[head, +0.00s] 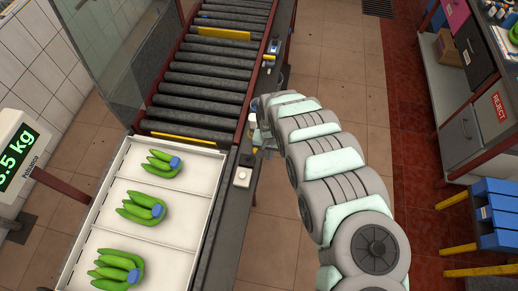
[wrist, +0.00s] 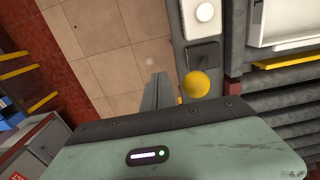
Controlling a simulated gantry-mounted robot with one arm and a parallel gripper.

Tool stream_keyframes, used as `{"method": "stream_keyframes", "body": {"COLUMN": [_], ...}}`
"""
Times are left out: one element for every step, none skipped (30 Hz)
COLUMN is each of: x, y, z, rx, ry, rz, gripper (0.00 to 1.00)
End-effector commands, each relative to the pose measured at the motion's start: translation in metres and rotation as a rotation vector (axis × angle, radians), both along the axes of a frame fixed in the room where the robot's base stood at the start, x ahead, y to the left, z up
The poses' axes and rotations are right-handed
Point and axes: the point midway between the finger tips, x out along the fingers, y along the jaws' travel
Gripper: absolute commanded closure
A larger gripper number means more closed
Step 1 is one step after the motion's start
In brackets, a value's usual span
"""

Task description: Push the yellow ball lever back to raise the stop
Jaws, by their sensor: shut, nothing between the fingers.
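The yellow ball (wrist: 196,84) of the lever shows in the wrist view, beside the dark rail of the conveyor. My gripper's grey fingers (wrist: 158,92) are together and empty, just left of the ball in that view. I cannot tell whether they touch the lever. In the head view my gripper (head: 264,134) is beside the conveyor's right rail, largely hidden by my wrist, and the ball is not clear there. A yellow bar (head: 183,139), perhaps the stop, lies across the end of the rollers at the white tray; it also shows in the wrist view (wrist: 276,63).
The white tray (head: 186,216) holds three green banana bunches. A white button box (head: 242,176) sits on the rail in front of my gripper. Dark rollers (head: 204,82) run behind the tray. A scale display (head: 17,150) stands left. Tiled floor right of the rail is open.

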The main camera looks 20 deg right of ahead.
Motion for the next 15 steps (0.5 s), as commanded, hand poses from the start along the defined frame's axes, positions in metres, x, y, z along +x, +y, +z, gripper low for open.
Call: {"method": "stream_keyframes", "body": {"x": [0.0,0.0,0.0,0.0,0.0,0.0,0.0,0.0,0.001,0.001,0.002,0.003,0.004,0.005,0.007], "y": [0.0,0.0,0.0,0.0,0.0,0.0,0.0,0.0,0.001,0.002,0.003,0.005,0.007,0.008,0.011], "z": [-0.001,0.0,0.0,0.0,0.0,0.0,0.0,0.0,0.0,0.0,-0.001,-0.001,-0.001,-0.001,-0.001], "rx": [0.0,0.0,0.0,-0.001,0.0,0.0,0.0,-0.001,-0.001,-0.001,0.0,0.0,0.0,0.0,0.0], "ry": [0.0,0.0,0.0,-0.001,0.0,0.0,0.0,-0.001,-0.001,-0.001,-0.001,-0.001,-0.001,-0.001,-0.001], "rz": [0.0,0.0,0.0,0.0,0.0,0.0,0.0,0.0,0.0,0.0,0.001,0.001,0.001,0.001,0.001], "gripper": [1.0,1.0,1.0,1.0,1.0,1.0,1.0,1.0,1.0,1.0,1.0,1.0,1.0,1.0,1.0]}}
